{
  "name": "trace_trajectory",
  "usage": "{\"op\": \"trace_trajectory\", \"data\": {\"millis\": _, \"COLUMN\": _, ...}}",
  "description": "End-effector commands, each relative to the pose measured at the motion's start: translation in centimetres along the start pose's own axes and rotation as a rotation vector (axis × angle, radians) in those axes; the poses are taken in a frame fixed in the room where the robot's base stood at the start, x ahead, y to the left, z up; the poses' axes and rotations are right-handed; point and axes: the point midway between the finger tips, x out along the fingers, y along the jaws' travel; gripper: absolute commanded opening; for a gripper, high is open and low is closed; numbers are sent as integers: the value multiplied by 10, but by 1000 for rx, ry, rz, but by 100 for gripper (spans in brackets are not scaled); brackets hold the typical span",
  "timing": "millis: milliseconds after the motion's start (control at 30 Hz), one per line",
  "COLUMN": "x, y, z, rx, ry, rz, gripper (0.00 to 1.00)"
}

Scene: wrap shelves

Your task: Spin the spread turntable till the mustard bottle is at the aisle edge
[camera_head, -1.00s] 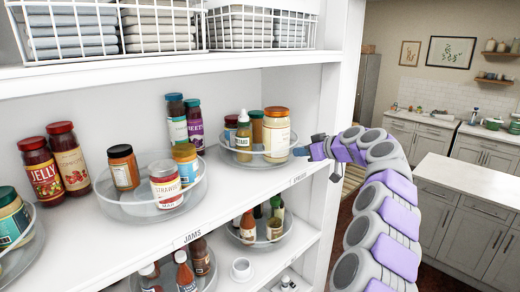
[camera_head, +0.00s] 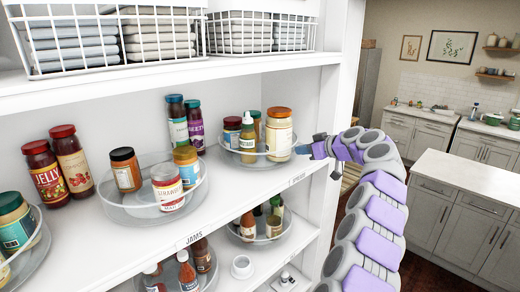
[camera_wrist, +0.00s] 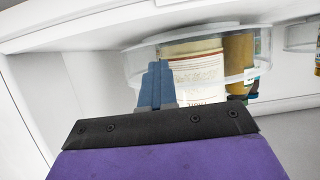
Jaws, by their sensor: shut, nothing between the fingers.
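The spread turntable (camera_head: 262,161) is the clear round tray at the right end of the middle shelf. On it stand a cream jar with an orange cap (camera_head: 279,135) at the front right, a nozzle-topped bottle (camera_head: 248,138) that looks like the mustard bottle, a dark-red-capped jar (camera_head: 232,133) at the left, and a green-capped one behind. The nozzle bottle is left of the cream jar, near the middle. My gripper (camera_head: 307,149) is shut and empty beside the tray's right rim. In the wrist view its blue fingers (camera_wrist: 156,85) overlap the rim; contact is unclear.
A jam turntable (camera_head: 150,212) stands to the left on the same shelf, with bottles behind it. A shelf upright (camera_head: 335,100) rises close to my arm. Lower turntables (camera_head: 260,236) and upper wire baskets (camera_head: 110,40) fill the other shelves.

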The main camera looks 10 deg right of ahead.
Motion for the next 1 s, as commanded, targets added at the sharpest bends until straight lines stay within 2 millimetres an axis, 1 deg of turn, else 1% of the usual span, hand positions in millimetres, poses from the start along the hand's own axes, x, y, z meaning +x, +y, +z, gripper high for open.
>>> {"op": "trace_trajectory", "data": {"millis": 67, "x": 2, "y": -1, "z": 0, "rx": -1, "ry": -2, "rz": -4, "gripper": 0}}
{"op": "trace_trajectory", "data": {"millis": 500, "x": 6, "y": 19, "z": -5, "rx": -1, "ry": -1, "rz": -1, "gripper": 0}}
{"op": "trace_trajectory", "data": {"millis": 1000, "x": 6, "y": 23, "z": -2, "rx": 0, "ry": 0, "rz": -2, "gripper": 0}}
